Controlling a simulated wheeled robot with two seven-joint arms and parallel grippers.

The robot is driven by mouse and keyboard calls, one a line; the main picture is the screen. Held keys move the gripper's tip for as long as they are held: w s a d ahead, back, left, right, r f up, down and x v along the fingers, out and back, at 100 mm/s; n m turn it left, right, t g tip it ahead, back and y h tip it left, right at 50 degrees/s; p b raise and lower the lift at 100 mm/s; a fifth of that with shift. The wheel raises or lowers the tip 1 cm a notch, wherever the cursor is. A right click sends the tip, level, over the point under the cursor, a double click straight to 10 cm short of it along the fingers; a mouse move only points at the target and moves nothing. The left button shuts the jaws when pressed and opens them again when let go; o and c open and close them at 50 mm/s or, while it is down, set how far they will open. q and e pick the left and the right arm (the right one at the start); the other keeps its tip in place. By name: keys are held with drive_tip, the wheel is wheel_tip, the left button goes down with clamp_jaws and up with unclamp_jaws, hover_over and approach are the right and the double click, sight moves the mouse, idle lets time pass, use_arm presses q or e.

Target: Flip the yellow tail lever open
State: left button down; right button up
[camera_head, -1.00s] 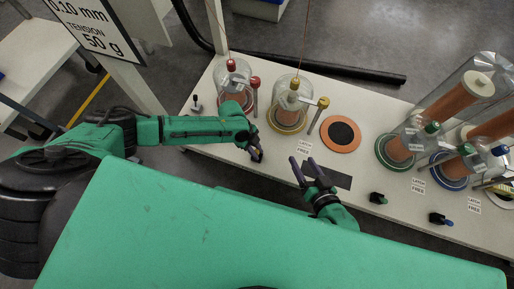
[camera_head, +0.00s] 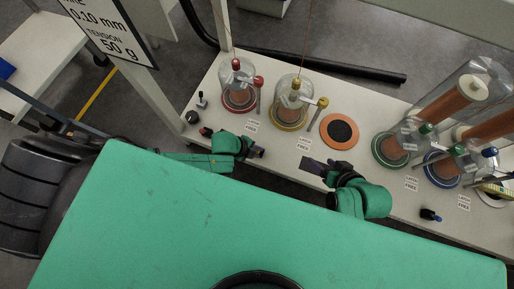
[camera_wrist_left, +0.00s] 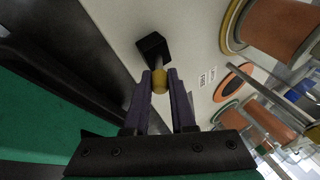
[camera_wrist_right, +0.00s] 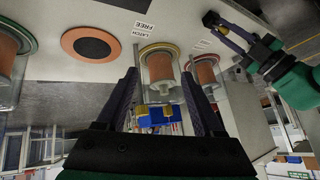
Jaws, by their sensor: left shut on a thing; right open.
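The black block with a yellow tail lever (camera_wrist_left: 160,80) shows in the left wrist view, with its black body (camera_wrist_left: 152,48) beyond the fingertips. My left gripper (camera_wrist_left: 162,76) is shut on the yellow tail. In the head view my left gripper (camera_head: 252,151) is low at the table's front edge, and the lever is too small to make out. My right gripper (camera_wrist_right: 160,78) is open and empty.
The yellow-ringed spool station (camera_head: 288,119) stands behind the grippers, with a red-ringed one (camera_head: 239,101) to its left. An orange disc (camera_head: 339,131) lies to its right. Green (camera_head: 391,150) and blue (camera_head: 445,170) stations stand further right. A blue-tailed block (camera_head: 430,215) lies at the front right.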

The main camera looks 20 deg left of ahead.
use_arm(q)
drive_tip(key=shift+s, duration=0.1)
drive_tip(key=c, duration=0.8)
unclamp_jaws()
drive_tip(key=shift+o, duration=0.2)
drive_tip(key=shift+a+r, duration=0.1)
drive_tip(key=shift+r, duration=0.1)
use_arm(e)
drive_tip(key=s+d+r+g+h+p, duration=0.35)
drive_tip(key=s+d+r+p, duration=0.2)
drive_tip(key=d, duration=0.25)
use_arm(q)
drive_tip(key=p+v, duration=0.1)
drive_tip(key=v, duration=1.3)
drive_tip(key=shift+p, duration=0.3)
use_arm(e)
wheel_tip(320, 180, down, 8)
drive_tip(key=d+m+g, duration=0.1)
drive_tip(key=shift+w, duration=0.4)
